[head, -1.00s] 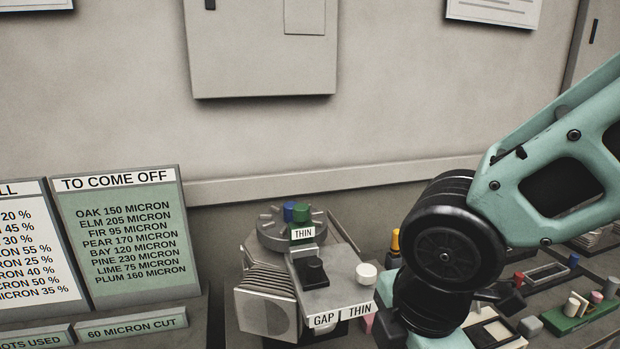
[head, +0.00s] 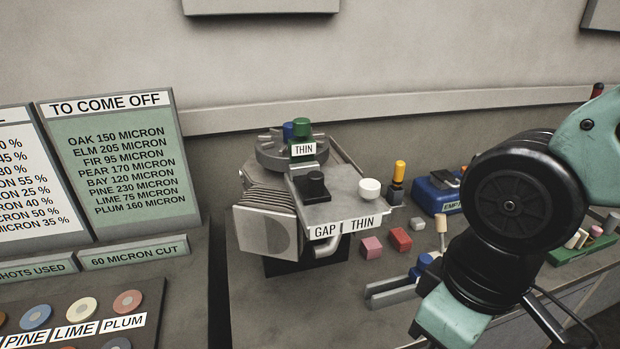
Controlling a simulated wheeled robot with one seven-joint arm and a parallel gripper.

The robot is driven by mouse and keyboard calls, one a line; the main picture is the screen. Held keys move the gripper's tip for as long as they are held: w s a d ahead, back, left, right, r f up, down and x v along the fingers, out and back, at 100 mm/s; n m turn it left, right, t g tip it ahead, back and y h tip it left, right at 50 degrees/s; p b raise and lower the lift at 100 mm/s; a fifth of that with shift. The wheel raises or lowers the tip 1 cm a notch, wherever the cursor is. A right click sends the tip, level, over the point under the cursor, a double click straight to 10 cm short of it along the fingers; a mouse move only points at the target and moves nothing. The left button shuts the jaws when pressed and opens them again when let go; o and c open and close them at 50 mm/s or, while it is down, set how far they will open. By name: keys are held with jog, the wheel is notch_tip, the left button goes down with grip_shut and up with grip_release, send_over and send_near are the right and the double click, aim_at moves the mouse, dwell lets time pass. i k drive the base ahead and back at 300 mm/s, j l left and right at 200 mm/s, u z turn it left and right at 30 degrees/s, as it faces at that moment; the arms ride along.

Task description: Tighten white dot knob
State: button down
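A grey machine with a finned silver side stands on the bench in the middle of the head view. Its top plate (head: 345,207) carries a white round knob (head: 369,188) on the right and a black square-based knob (head: 317,185) on the left. The plate's front labels read GAP and THIN. A green knob (head: 302,126) and a blue knob (head: 288,131) stand at the back by another THIN label. I cannot make out a white dot on any knob.
Pink (head: 371,247) and red (head: 400,239) blocks, a yellow-topped post (head: 398,178) and a blue box (head: 438,194) lie right of the machine. A green sign board (head: 118,170) stands left. A panel of coloured discs (head: 83,308) is lower left.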

aim_at(369, 189)
jog(key=k+j, duration=0.2)
jog(key=j, duration=0.15)
jog(key=k+j, duration=0.25)
jog(key=j, duration=0.15)
jog(key=k+j, duration=0.2)
jog(key=j, duration=0.15)
